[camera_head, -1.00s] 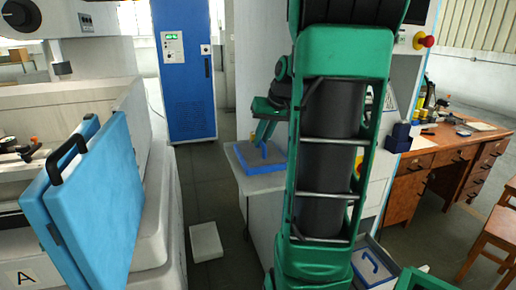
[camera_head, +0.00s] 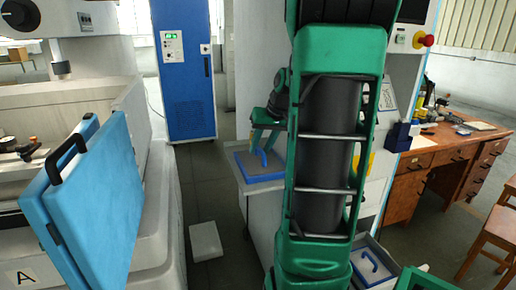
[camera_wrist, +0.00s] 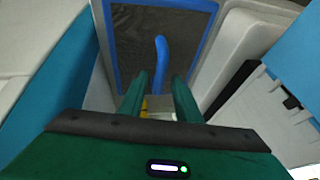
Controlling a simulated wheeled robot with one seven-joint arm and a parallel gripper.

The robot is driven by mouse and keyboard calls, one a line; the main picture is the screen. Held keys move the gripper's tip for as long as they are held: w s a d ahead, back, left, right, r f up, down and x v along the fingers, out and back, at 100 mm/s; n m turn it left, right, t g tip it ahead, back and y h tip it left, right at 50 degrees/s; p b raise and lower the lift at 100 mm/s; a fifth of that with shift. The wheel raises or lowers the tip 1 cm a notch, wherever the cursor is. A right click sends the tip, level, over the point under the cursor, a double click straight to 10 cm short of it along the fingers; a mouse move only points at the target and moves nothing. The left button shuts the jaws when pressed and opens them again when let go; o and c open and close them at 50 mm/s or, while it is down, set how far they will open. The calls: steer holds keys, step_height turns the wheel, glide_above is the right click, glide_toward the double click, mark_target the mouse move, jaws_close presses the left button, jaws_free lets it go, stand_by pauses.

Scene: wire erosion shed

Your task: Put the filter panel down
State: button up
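The filter panel, a grey mesh plate with a blue frame and a blue arched handle (camera_head: 262,157), lies flat on the pale ledge beside the machine cabinet. The panel's mesh (camera_wrist: 135,42) fills the upper middle of the wrist view. My green gripper (camera_head: 264,139) is just above the handle. In the wrist view its two fingers (camera_wrist: 159,85) are spread apart with clear space between them. The handle (camera_wrist: 160,62) shows beyond the fingertips, apparently free of them. My arm hides part of the ledge's right side.
A second panel with a blue handle (camera_head: 369,260) lies in an open compartment at the lower right. A blue door with a black handle (camera_head: 68,158) stands at the left. A white box (camera_head: 206,241) is on the floor of the aisle. A wooden desk (camera_head: 448,160) stands at the right.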

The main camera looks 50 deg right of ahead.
steer(key=d+v, duration=0.1)
steer(key=v, duration=1.1)
steer(key=s+a+f+g, duration=0.2)
steer(key=s+a+f, duration=0.5)
steer(key=a, duration=0.3)
steer(key=s+a+f+g, duration=0.3)
steer(key=s+a+f, duration=0.5)
steer(key=a, duration=0.3)
steer(key=shift+s+f+y, duration=0.3)
steer(key=shift+f+y, duration=0.1)
steer(key=shift+f, duration=0.25)
steer(key=shift+a, duration=0.15)
